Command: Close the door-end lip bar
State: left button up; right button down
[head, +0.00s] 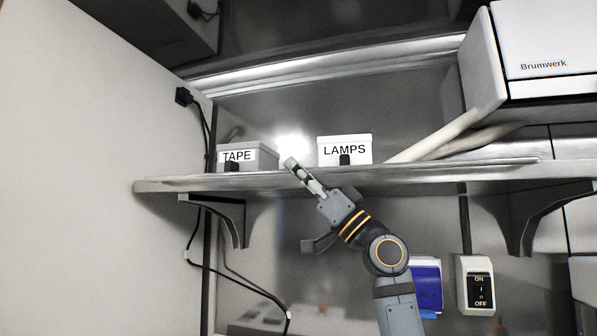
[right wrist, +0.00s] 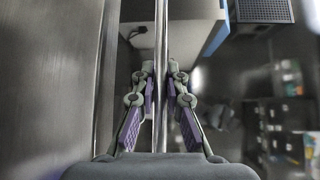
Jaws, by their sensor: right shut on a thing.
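The lip bar (right wrist: 161,28) is a thin, bright metal rail in the right wrist view, running up the picture between my right fingers. My right gripper (right wrist: 158,75) is shut on it, with one finger on each side. In the head view my right gripper (head: 291,165) reaches up to the front edge of the shelf (head: 165,186), between the TAPE box and the LAMPS box. At that size the bar is hard to tell from the shelf edge, and my fingers hide part of it. My left gripper is not in view.
The grey TAPE box (head: 262,158) and the white LAMPS box (head: 363,147) stand on the shelf. Pale tubes (head: 440,135) lie at right, below a Brumwerk cabinet (head: 540,45). A switch (head: 475,284) and blue holder (head: 427,285) are below. A black cable (head: 200,262) hangs at left.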

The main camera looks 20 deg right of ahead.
jog(key=shift+r+m+t+h+p, duration=0.35)
jog(key=shift+m+t+h+p, duration=0.3)
jog(key=shift+m+h, duration=0.3)
jog(key=shift+r+m+t+h+p, duration=0.3)
jog(key=shift+m+t+h+p, duration=0.3)
jog(key=shift+m, duration=0.55)
jog(key=m+t+h+p, duration=0.1)
jog(key=m+h, duration=0.1)
jog(key=r+m+t+h+p, duration=0.1)
jog(key=m+h, duration=0.1)
jog(key=m, duration=0.1)
jog(key=shift+h, duration=0.25)
jog(key=shift+w+d+r+m+g+h+p, duration=0.5)
jog(key=shift+m+g+h+p, duration=0.8)
jog(key=shift+m, duration=1.35)
jog(key=shift+w+d+r+m+g+h+p, duration=0.3)
jog(key=shift+w+m+g+h+p, duration=0.45)
jog(key=shift+m+h+p, duration=1.45)
jog(key=shift+w+d+r+m+g+h+p, duration=0.4)
jog(key=shift+m+g+h+p, duration=0.8)
jog(key=shift+m, duration=1.85)
jog(key=shift+w+f, duration=0.1)
jog(key=shift+f, duration=0.05)
jog(key=c, duration=1.4)
grip_release()
jog(key=shift+o, duration=0.2)
